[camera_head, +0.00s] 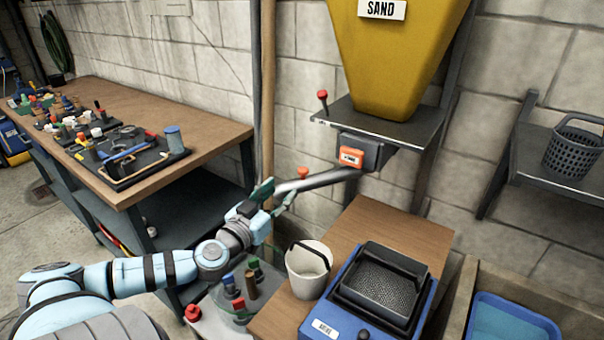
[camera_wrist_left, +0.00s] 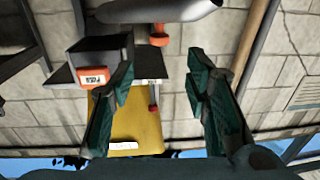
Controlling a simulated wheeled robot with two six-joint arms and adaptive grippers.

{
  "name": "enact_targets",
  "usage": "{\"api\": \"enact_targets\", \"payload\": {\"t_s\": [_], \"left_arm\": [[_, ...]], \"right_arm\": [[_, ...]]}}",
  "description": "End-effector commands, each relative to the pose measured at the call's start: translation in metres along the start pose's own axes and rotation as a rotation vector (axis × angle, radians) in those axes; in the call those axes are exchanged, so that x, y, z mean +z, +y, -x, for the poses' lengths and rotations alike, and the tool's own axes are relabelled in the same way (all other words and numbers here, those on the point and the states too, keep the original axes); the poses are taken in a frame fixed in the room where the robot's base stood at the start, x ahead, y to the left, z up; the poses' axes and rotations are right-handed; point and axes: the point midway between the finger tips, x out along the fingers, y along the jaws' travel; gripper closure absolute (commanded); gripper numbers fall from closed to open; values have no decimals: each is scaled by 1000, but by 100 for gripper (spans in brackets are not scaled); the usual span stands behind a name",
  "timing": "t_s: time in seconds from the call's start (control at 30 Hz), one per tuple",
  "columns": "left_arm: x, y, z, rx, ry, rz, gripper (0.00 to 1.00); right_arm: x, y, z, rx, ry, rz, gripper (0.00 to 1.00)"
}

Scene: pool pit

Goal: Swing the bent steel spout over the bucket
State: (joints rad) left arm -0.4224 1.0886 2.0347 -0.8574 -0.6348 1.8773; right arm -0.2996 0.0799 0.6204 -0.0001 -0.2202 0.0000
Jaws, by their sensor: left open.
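The bent grey steel spout (camera_head: 322,181) runs left from the dark valve box (camera_head: 362,151) under the yellow sand hopper (camera_head: 395,50). The white bucket (camera_head: 308,268) stands below, on the wooden bench. My left gripper (camera_head: 277,198) is open at the spout's free left end; I cannot tell whether they touch. In the left wrist view its two green fingers (camera_wrist_left: 163,75) are spread, and the spout (camera_wrist_left: 155,10) crosses the top edge beyond the fingertips. A red knob (camera_head: 303,173) shows at the spout. My right gripper is not in view.
A blue sieve unit (camera_head: 340,305) stands right of the bucket. Several coloured bottles (camera_head: 238,300) stand on a low surface to its left. A vertical pole (camera_head: 267,90) is behind my gripper. The tool bench (camera_head: 190,122) is at the left.

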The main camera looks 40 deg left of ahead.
Motion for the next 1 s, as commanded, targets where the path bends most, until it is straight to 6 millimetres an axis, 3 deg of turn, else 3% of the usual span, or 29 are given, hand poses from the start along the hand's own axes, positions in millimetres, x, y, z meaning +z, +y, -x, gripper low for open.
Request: {"api": "enact_targets", "payload": {"t_s": [0.03, 0.13, 0.4, 0.5, 0.7, 0.93, 1.0], "left_arm": [[5, -1, -10, -5, 6, 5, 57], [4, -1, -33, -5, 7, 7, 57], [-4, 1, -94, -1, 3, 13, 57], [-3, -2, -107, -3, -2, 7, 57], [0, 0, -119, 0, -1, 2, 57], [2, 0, -119, 0, -1, 0, 57], [2, 0, -119, 0, -1, 0, 68]], "right_arm": [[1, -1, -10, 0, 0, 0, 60], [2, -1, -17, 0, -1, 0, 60], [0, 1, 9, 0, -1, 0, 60], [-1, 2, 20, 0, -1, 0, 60], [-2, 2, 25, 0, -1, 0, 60], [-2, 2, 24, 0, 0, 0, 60], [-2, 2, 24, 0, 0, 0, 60]]}}
